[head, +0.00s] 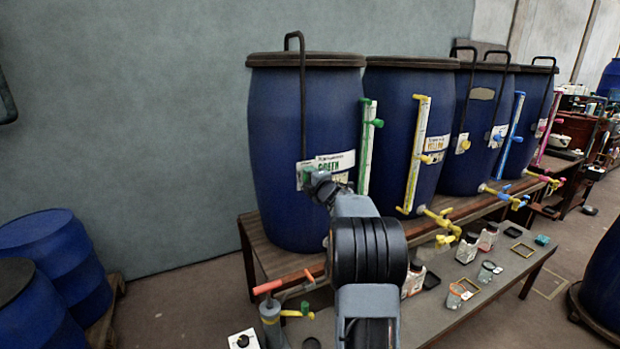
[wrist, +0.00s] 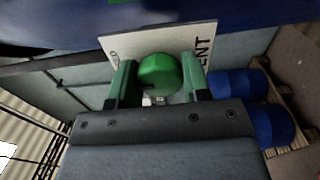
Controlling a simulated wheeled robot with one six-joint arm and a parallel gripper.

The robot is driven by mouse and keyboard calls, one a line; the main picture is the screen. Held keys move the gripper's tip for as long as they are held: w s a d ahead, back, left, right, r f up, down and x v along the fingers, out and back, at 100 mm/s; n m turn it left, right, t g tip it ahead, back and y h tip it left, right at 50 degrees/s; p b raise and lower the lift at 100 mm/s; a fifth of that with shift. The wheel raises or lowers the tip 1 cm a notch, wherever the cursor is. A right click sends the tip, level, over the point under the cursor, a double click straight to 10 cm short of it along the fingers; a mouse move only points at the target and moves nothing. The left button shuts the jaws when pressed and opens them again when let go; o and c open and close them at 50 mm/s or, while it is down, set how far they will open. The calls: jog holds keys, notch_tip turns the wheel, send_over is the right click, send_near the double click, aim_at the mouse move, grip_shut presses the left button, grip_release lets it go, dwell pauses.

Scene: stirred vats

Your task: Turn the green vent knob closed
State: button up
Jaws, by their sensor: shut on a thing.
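The green vent knob (wrist: 160,73) is a round green cap on a white plate (wrist: 117,41) in the wrist view. Part of the word VENT shows on the plate. My gripper (wrist: 157,79) has one finger on each side of the knob and is shut on it. A small dark mark shows low on the knob's face. In the head view my gripper (head: 312,179) is at the front of the blue vat (head: 300,110) labelled GREEN. There the knob is mostly hidden by my gripper.
A black pipe (head: 302,100) runs down the vat just above the knob. A green-fitted sight tube (head: 366,150) stands close to its right. More blue vats (head: 405,110) line the bench. A low table (head: 480,290) holds bottles and a red-handled grey device (head: 271,320).

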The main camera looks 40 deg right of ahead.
jog(key=shift+m, duration=0.4)
jog(key=o, duration=0.9)
jog(key=s, duration=0.4)
jog(key=s+a+b, duration=0.1)
jog(key=s, duration=0.4)
jog(key=s+a+b, duration=0.1)
jog(key=s, duration=0.3)
jog(key=shift+s, duration=0.35)
